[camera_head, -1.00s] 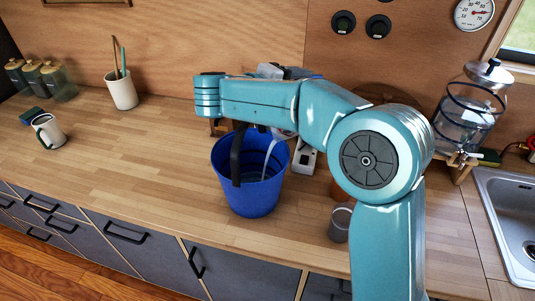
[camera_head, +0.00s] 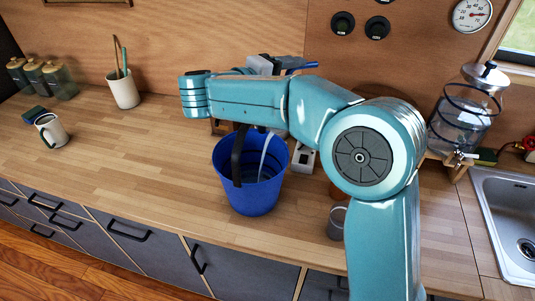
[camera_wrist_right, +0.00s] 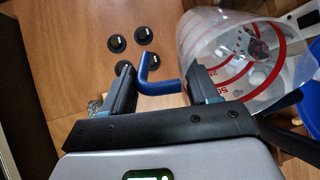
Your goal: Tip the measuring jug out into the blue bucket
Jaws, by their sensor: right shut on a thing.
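The blue bucket (camera_head: 255,200) stands upright on the wooden counter, in front of me in the head view. My right arm reaches across above it from the right and hides part of its rim. My right gripper (camera_wrist_right: 160,74) is shut on the blue handle of the measuring jug (camera_wrist_right: 232,48), which is clear with red markings and looks tilted. In the head view the jug is mostly hidden behind my arm. A pale narrow streak runs down into the bucket; I cannot tell whether it is liquid. A black curved piece crosses the bucket's left side. My left gripper is not in view.
A grey cup (camera_head: 337,222) stands right of the bucket, and a white block (camera_head: 303,158) behind it. A glass dispenser (camera_head: 463,118) and the sink (camera_head: 510,215) are at the right.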

